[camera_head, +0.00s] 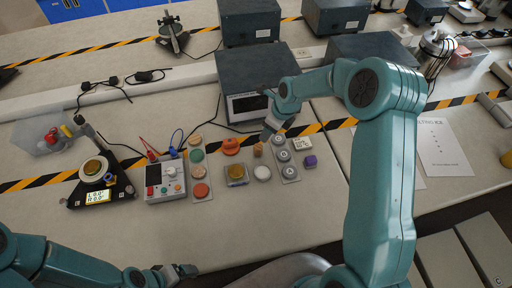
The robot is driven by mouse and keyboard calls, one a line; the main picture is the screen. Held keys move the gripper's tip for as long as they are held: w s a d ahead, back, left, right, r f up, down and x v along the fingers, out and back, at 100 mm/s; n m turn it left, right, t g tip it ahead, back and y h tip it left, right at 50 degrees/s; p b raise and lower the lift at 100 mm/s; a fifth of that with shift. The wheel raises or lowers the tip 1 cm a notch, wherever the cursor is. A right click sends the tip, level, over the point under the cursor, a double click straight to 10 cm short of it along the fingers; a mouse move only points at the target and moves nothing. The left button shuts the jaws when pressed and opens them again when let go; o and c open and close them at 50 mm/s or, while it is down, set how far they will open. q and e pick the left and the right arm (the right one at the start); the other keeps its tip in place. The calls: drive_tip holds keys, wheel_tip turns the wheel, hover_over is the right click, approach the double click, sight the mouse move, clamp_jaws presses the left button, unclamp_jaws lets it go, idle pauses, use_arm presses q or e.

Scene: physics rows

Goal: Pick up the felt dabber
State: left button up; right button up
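I cannot tell for certain which object is the felt dabber. A small tan cylinder (257,150) stands upright on the bench near the middle, and an orange object (231,146) with a rounded shape lies just left of it. My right gripper (267,134) reaches in from the right and points down just above and right of the tan cylinder. It seems apart from the cylinder; its finger gap is too small to make out. My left gripper (187,270) is low at the front edge of the bench, away from these objects, and its finger gap is unclear.
A tray of coloured discs (199,175) and a tray of grey discs (287,160) flank a clear box (236,174) and a white disc (262,173). A purple cube (310,161) stands at right. A dark instrument (245,85) stands behind. A meter (165,182) stands left.

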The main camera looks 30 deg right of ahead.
sight(258, 147)
drive_tip(key=x, duration=0.8)
drive_tip(key=shift+s+a+f, duration=0.2)
drive_tip(key=shift+s+f, duration=0.1)
drive_tip(key=shift+s, duration=0.05)
drive_tip(key=shift+w+f, duration=0.2)
drive_tip(key=shift+f, duration=0.1)
drive_tip(key=shift+a+f, duration=0.25)
drive_tip(key=x, duration=0.4)
drive_tip(key=shift+w+a+f, duration=0.25)
drive_tip(key=shift+s+a+r, duration=0.1)
drive_tip(key=shift+s+r, duration=0.15)
drive_tip(key=shift+c, duration=0.4)
drive_tip(key=shift+f, duration=0.15)
drive_tip(key=c, duration=1)
